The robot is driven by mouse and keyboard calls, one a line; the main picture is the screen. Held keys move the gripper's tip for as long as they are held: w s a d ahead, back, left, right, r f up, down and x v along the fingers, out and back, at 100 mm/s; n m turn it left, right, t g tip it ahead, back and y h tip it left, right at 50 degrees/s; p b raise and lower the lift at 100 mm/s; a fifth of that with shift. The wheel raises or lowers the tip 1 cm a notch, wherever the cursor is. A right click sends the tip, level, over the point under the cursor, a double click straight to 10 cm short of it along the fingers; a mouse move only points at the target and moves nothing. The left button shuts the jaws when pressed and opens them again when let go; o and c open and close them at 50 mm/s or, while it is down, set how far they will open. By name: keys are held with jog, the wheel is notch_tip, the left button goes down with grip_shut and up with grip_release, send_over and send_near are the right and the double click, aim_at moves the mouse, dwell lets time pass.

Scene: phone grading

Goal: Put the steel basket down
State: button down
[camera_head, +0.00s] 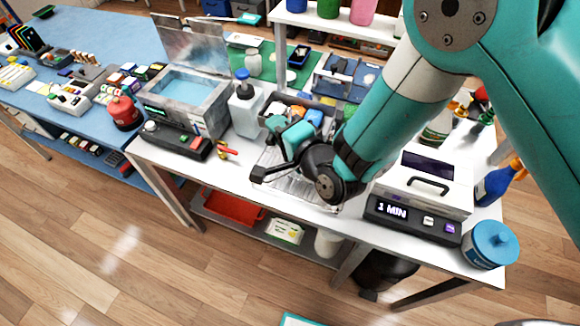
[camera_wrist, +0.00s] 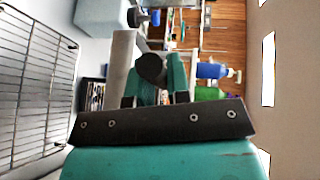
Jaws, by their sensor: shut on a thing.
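My gripper (camera_head: 291,140) is over the middle of the white workbench, lying roughly level and pointing toward the back. In the wrist view its fingertips (camera_wrist: 154,92) close around a dark rounded part. A grey metal piece (camera_wrist: 122,62) right beside it seems to be part of the steel basket. The rest of the basket is mostly hidden by my gripper and arm, and I cannot tell whether it touches anything below. A flat wire rack (camera_wrist: 35,85) lies on the bench below the gripper; it also shows in the head view (camera_head: 272,184).
An open tank (camera_head: 183,98) with bluish liquid stands left, beside a white pump bottle (camera_head: 246,108). A grey bin with coloured items is behind the gripper. A box marked 1 MIN (camera_head: 412,219) and a blue jar (camera_head: 489,244) stand right.

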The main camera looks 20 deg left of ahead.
notch_tip(320, 180, down, 16)
jog(key=b, duration=0.7)
jog(key=shift+f+b, duration=0.2)
jog(key=shift+b, duration=0.1)
jog(key=c, duration=1.1)
grip_release()
jog(key=shift+d, duration=0.1)
jog(key=shift+r, duration=0.1)
